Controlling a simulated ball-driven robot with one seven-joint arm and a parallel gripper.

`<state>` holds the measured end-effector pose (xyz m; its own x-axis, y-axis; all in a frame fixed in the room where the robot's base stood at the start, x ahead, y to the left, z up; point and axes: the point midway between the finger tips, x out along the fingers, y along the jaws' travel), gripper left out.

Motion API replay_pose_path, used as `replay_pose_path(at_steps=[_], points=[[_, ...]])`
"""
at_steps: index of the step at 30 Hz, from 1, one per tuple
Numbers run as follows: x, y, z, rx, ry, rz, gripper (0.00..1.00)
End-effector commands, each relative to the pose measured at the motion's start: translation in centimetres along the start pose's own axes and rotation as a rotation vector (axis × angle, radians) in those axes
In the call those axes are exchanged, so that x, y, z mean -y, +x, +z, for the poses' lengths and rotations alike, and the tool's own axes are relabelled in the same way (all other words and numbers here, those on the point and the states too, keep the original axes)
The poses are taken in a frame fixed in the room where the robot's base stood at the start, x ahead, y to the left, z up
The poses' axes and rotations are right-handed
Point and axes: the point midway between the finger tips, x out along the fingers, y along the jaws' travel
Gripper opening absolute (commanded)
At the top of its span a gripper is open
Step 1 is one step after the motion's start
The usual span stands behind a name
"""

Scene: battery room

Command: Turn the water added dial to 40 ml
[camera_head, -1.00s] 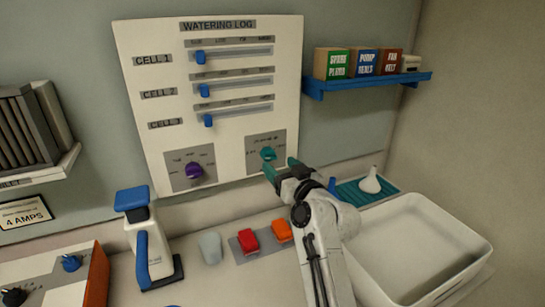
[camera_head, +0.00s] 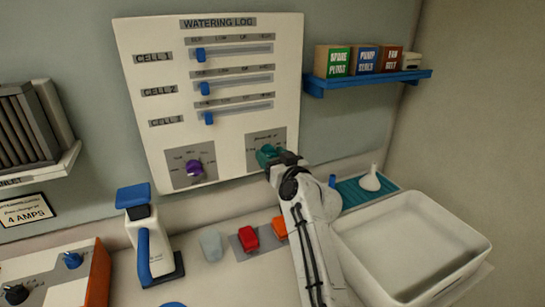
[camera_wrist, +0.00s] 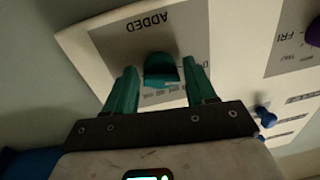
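The water added dial (camera_wrist: 160,70) is a teal knob on a grey plate low on the right of the white watering log board (camera_head: 225,130). In the wrist view the word ADDED reads upside down above the dial. My gripper (camera_wrist: 161,78) has two teal fingers, one on each side of the dial, with a visible gap to each. It is open and holds nothing. In the head view the gripper (camera_head: 270,156) is right at the dial and hides most of it and the lower part of its scale. The pointer's setting cannot be read.
A purple dial (camera_head: 194,168) is left on the same board, below several blue sliders (camera_head: 208,118). A blue shelf (camera_head: 370,82) with boxes is at the right.

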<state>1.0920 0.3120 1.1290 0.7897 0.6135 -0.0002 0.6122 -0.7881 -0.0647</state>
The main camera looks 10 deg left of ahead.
Motion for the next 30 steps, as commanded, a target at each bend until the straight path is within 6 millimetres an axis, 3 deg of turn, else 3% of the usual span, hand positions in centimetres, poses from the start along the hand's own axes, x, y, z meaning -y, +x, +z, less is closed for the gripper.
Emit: replay_pose_path(at_steps=[13,23,30], points=[[-0.06,-0.03,0.01,0.000,0.000,0.001,0.13],[-0.08,-0.04,0.11,-0.004,0.054,0.001,0.13],[-0.11,-0.05,0.20,-0.015,0.209,0.001,0.13]])
